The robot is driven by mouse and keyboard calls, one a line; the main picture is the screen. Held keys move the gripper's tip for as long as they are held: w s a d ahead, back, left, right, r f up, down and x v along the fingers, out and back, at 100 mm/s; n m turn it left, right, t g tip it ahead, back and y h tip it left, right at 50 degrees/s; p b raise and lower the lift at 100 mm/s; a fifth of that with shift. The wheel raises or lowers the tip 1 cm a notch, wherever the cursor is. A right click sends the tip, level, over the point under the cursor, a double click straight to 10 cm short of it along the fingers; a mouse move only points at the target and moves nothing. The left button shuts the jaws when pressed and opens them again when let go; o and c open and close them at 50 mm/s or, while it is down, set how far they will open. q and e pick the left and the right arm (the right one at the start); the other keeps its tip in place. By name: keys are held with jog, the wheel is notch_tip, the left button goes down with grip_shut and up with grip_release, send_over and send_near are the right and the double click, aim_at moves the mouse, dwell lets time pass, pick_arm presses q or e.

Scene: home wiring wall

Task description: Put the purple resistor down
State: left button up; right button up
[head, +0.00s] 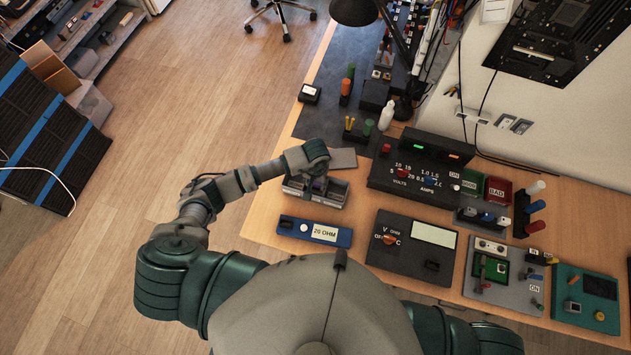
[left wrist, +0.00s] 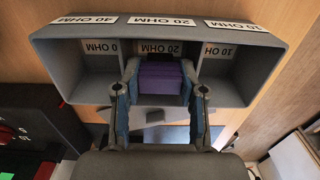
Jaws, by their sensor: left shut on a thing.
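The purple resistor (left wrist: 161,78) is a small purple block between the fingers of my left gripper (left wrist: 160,92). The gripper is shut on it. It is at the middle compartment, labelled 20 OHM, of a grey three-part bin (left wrist: 52,62); whether it touches the bin floor I cannot tell. The side compartments, labelled 40 OHM at left and 10 OHM at right, look empty. In the head view, my left arm reaches over the grey bin (head: 336,193) on the bench and mostly hides the resistor. My right gripper is not in view.
A blue block labelled 20 OHM (head: 316,232) lies in front of the bin. A power supply (head: 418,165) and a meter (head: 412,246) stand to the right. A flat grey plate (head: 343,158) lies behind the bin. The wooden bench edge is close on the left.

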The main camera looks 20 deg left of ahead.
pick_arm(q)
jog(key=shift+f, duration=0.15)
jog(key=o, duration=1)
jog(key=shift+r+p, duration=0.35)
jog(key=shift+r, duration=0.05)
jog(key=shift+r+p, duration=0.5)
jog(key=shift+p, duration=0.05)
notch_tip(320, 180, up, 12)
jog(key=b, duration=0.2)
jog(key=shift+f, duration=0.2)
